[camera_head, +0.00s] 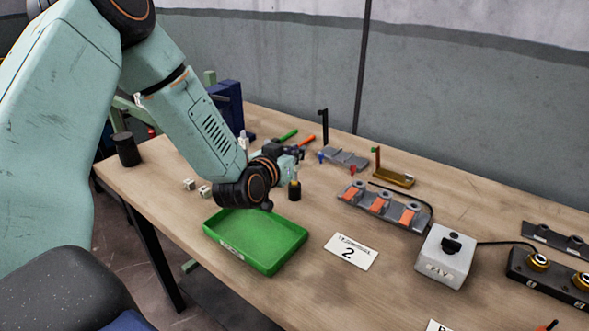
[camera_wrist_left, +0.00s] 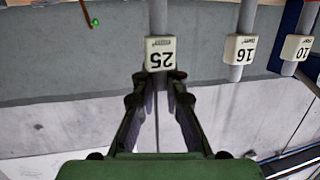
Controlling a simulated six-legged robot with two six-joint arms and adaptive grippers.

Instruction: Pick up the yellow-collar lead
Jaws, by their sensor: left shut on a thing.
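My left gripper (camera_head: 285,153) is low over the table, beyond the green tray. In the left wrist view its fingers (camera_wrist_left: 160,77) close in at a grey rod with a white tag marked 25 (camera_wrist_left: 160,53). The fingers are shut on this tagged piece, though the contact itself is partly hidden. I cannot make out a yellow collar on it. My right gripper is not in view.
A green tray (camera_head: 256,240) lies in front, with a card marked 2 (camera_head: 351,252) beside it. A grey block with orange parts (camera_head: 383,207) and a grey switch box (camera_head: 444,256) stand right.

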